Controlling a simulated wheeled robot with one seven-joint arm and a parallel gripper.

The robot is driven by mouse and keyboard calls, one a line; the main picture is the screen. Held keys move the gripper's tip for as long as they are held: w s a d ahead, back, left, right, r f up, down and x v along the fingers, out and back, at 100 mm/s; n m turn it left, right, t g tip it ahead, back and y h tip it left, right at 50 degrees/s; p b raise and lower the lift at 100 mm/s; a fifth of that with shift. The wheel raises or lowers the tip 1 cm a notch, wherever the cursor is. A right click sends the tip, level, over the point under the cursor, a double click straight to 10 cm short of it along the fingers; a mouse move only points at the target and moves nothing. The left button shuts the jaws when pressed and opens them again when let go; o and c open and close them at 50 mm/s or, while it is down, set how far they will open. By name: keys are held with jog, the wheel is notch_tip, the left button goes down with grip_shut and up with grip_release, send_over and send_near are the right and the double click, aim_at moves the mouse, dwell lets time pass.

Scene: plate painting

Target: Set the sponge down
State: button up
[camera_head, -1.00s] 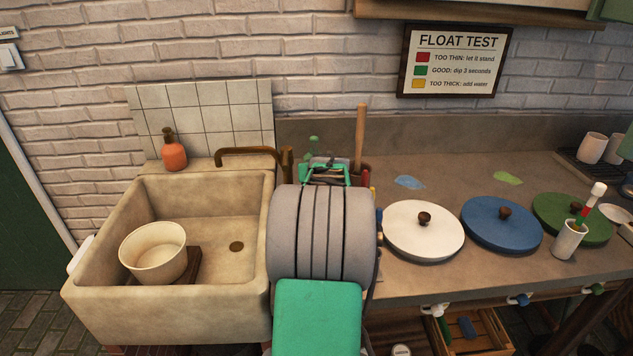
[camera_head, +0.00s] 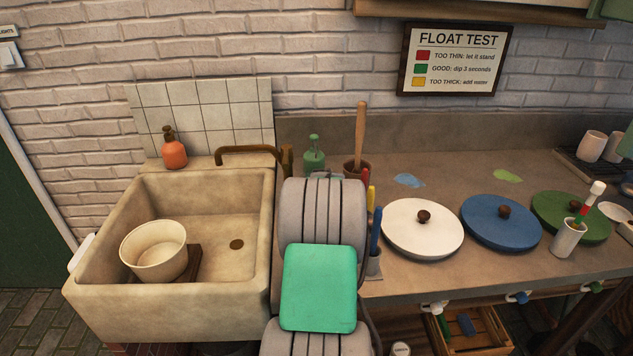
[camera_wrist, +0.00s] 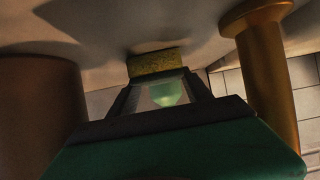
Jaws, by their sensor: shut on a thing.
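In the wrist view, my gripper (camera_wrist: 157,76) is shut on a yellow, speckled sponge (camera_wrist: 153,62) held at its fingertips. The sponge is close to a grey-brown surface, the counter (camera_wrist: 195,35), with a dark shadow beside it. I cannot tell whether it touches. In the head view, my own arm hides the gripper and the sponge, behind the sink's right edge.
A brass tap (camera_head: 250,155) shows left of my arm and as a thick post (camera_wrist: 265,80) in the wrist view. A green pump bottle (camera_head: 314,160) and a brown crock (camera_head: 354,169) stand behind. Lidded white (camera_head: 422,235) and blue (camera_head: 500,225) pots are on the right.

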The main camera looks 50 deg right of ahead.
jog(key=o, duration=1.3)
jog(key=shift+r+p, duration=0.3)
jog(key=shift+p, duration=0.2)
jog(key=v, duration=0.7)
jog(key=shift+s+a+f+b, duration=0.1)
jog(key=shift+s+a+b, duration=0.1)
jog(key=shift+b, duration=0.15)
